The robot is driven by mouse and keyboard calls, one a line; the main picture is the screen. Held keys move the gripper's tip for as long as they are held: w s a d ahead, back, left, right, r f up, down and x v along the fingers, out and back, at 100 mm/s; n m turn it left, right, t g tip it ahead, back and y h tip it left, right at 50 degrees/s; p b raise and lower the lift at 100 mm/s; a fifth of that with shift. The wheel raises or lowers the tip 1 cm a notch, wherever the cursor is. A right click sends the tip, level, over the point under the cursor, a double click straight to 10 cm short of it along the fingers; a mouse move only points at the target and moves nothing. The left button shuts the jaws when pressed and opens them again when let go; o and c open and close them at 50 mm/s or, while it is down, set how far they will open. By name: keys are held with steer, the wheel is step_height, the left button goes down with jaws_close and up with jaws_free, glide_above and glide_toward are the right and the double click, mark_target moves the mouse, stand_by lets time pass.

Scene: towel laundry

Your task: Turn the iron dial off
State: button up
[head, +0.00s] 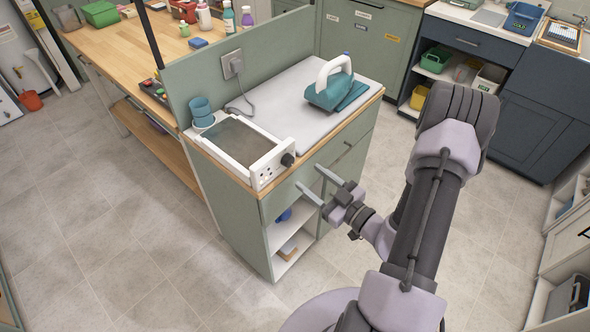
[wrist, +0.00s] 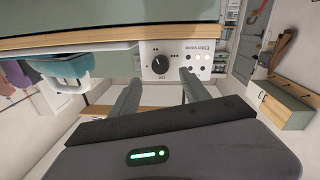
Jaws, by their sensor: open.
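A black round dial (head: 287,160) sits on the front panel of a white, grey-topped unit (head: 262,178) at the counter's front left corner. The dial also shows in the wrist view (wrist: 160,64), with a pale pointer mark whose setting I cannot read surely. My gripper (head: 307,176) is open and empty, in front of the panel and a little below the dial. In the wrist view my fingers (wrist: 161,80) reach toward the panel, with the dial between and just beyond their tips. They look apart from it. A teal iron with a white handle (head: 335,75) rests on the counter's right part.
The counter top (head: 282,105) edge lies close beside my gripper, above an open shelf (head: 292,240). A green partition (head: 262,55) with a socket and cord stands behind. The floor at front left is clear.

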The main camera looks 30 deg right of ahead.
mark_target(291, 162)
steer(key=b+x, duration=0.1)
steer(key=x, duration=0.5)
steer(key=shift+w+a, duration=0.15)
steer(key=shift+w, duration=0.2)
steer(key=shift+c, duration=0.4)
jaws_close()
